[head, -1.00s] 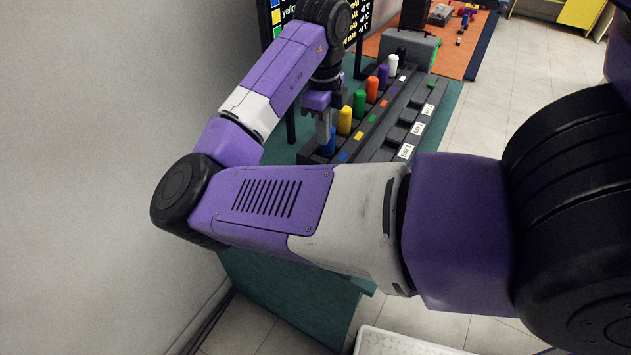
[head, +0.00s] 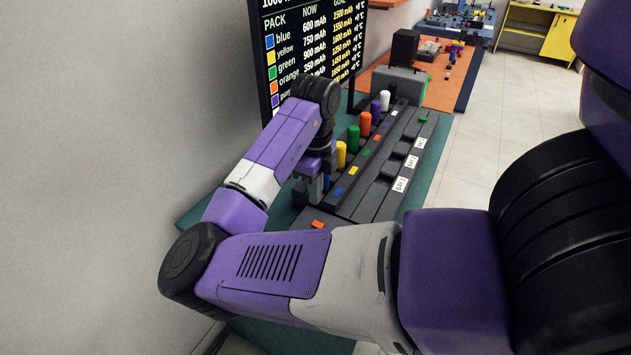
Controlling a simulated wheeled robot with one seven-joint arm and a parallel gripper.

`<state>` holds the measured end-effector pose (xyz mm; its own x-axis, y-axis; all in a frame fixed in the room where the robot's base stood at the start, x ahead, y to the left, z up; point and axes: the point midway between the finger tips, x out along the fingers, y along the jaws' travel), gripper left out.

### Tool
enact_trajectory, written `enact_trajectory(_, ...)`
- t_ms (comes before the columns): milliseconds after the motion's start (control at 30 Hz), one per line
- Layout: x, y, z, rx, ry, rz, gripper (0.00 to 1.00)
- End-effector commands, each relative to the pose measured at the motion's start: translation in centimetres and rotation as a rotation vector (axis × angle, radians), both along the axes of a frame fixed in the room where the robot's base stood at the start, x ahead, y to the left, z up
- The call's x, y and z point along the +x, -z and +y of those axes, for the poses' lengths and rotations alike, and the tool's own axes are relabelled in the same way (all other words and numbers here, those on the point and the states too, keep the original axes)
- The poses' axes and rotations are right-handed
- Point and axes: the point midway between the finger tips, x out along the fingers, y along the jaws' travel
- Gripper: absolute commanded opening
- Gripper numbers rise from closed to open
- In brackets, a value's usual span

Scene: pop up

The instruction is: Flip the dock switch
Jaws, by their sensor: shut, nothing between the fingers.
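A dark dock (head: 365,196) stands on the green table, with a row of coloured packs along its left side. Small coloured tabs lie beside the packs, and three bay slots with white labels are on the right. A small orange piece (head: 318,224) sits on the dock's near end, and a small green piece (head: 422,119) sits toward its far right end. I cannot tell which part is the switch. My gripper (head: 312,192) points down, shut and empty, at the near end of the pack row, beside the blue pack (head: 326,182), which is mostly hidden.
A screen (head: 312,50) listing packs stands behind the dock at left. A grey box (head: 395,84) stands at the dock's far end. An orange table (head: 440,92) with small parts lies beyond. Bare green table (head: 425,178) shows to the right.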

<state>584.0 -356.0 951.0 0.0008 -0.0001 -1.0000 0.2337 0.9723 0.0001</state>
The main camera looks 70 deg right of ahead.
Motion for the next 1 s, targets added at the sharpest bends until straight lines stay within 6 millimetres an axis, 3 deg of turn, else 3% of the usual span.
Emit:
enact_trajectory(200,-0.1,4.2,0.1,0.003,-0.001,0.002,0.00)
enact_trajectory(400,0.0,6.7,0.0,0.001,0.000,0.001,0.00)
enact_trajectory(1000,0.1,7.9,0.0,0.008,-0.002,0.025,0.00)
